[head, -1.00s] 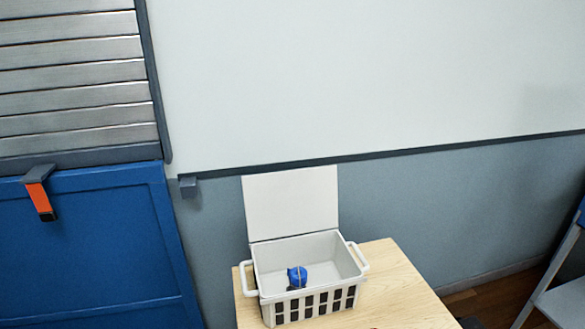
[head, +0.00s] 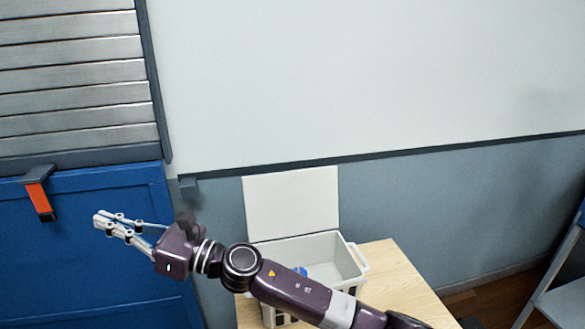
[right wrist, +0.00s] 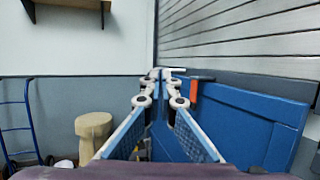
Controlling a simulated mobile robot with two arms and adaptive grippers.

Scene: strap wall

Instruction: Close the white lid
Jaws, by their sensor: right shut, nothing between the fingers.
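The white lid (head: 291,203) stands upright, hinged open at the back of the white basket (head: 353,262) in the head view. The basket sits on a light wooden table, and a blue object (head: 300,270) inside it is mostly hidden by my arm. My right gripper (head: 98,220) is left of the lid and basket, pointing left, apart from both. It is shut and empty; its closed fingertips also show in the right wrist view (right wrist: 160,73). My right arm crosses in front of the basket. My left gripper is not in view.
A blue panel (head: 70,250) with an orange strap (head: 40,200) is at the left, below grey slats (head: 75,75). The wooden table (head: 395,280) is bare right of the basket. The right wrist view shows a beige stool (right wrist: 93,130) and a blue hand truck (right wrist: 17,130).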

